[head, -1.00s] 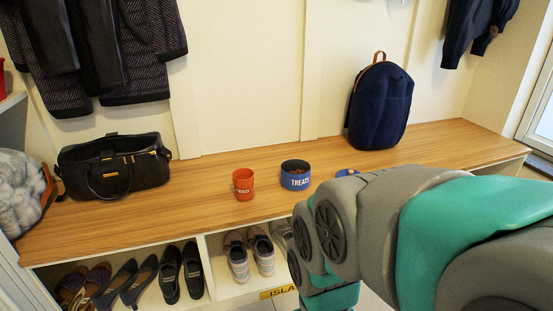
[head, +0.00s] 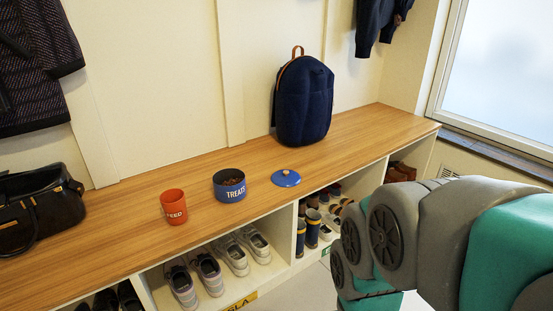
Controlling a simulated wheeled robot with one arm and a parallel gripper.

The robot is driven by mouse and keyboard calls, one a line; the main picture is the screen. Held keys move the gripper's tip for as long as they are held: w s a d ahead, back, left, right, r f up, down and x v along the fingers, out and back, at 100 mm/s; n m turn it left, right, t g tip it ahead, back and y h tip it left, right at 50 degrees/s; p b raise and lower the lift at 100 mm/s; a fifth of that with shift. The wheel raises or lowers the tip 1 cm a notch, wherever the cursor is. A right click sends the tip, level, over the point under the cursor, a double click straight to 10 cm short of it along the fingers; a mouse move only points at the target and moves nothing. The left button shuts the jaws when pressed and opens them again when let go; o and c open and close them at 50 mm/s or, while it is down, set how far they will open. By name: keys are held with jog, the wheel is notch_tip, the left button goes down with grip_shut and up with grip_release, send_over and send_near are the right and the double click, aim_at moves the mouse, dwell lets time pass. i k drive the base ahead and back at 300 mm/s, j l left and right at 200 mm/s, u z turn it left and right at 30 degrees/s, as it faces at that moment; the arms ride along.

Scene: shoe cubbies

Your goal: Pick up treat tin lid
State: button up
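My arm comes in from the lower right, right of the lid and in front of the bench. My gripper is not visible in this view.
An orange-red cup (head: 174,207) stands left of the tin. A navy backpack (head: 303,100) stands behind the lid against the wall. A black handbag (head: 40,208) sits at far left. Shoes fill the cubbies below the bench (head: 375,128). The bench's right end is clear.

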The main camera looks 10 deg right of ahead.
aim_at(285, 178)
jog(key=i+l+u, duration=0.2)
jog(key=l+u, duration=0.15)
jog(key=i+l+u, duration=0.1)
jog(key=l+u, duration=0.65)
jog(key=l, duration=0.15)
jog(key=l+u, duration=0.35)
jog(key=l, duration=0.15)
jog(key=i, duration=0.05)
